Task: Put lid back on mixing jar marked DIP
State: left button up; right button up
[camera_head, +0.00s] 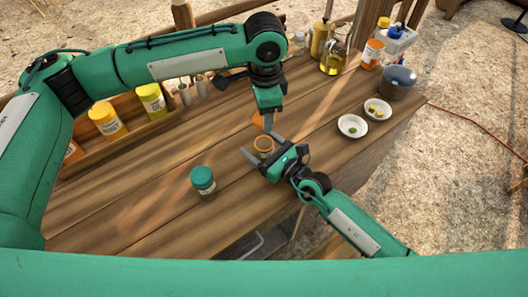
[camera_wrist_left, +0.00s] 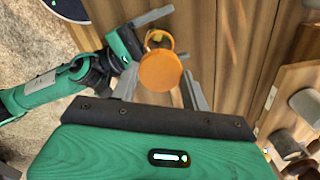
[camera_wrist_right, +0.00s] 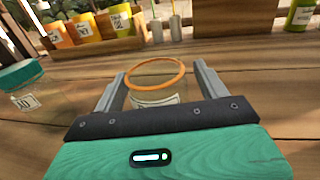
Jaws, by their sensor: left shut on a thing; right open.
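The mixing jar is clear with an orange rim and stands lidless on the wooden bench (camera_head: 263,144); its pale label shows in the right wrist view (camera_wrist_right: 155,98), with lettering I cannot read. My right gripper (camera_head: 265,149) is open, with one finger on each side of the jar; contact is not clear. The orange lid (camera_wrist_left: 160,70) is held by my left gripper (camera_wrist_left: 160,90), which is shut on it. In the head view the lid (camera_head: 258,121) is partly hidden behind that gripper, just beyond the jar and apparently above the bench.
A teal-lidded jar (camera_head: 203,180) stands left of the orange-rimmed jar. A wooden rack (camera_head: 130,133) with several lidded jars is at the back left. Bottles, a dark pot (camera_head: 398,84) and two small white dishes (camera_head: 352,126) are to the right. The front left bench is clear.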

jog(key=shift+w+a, duration=0.15)
jog(key=shift+a, duration=0.05)
jog(key=c, duration=1.5)
pick_arm(q)
send_over(264, 150)
jog(key=w, duration=0.2)
jog(key=shift+w+d+f, duration=0.1)
jog(key=shift+w+f, duration=0.05)
jog(key=shift+f, duration=2.3)
pick_arm(e)
jog(key=shift+o, duration=0.2)
pick_arm(q)
jog(key=shift+f, duration=0.9)
jog(key=shift+f, duration=0.55)
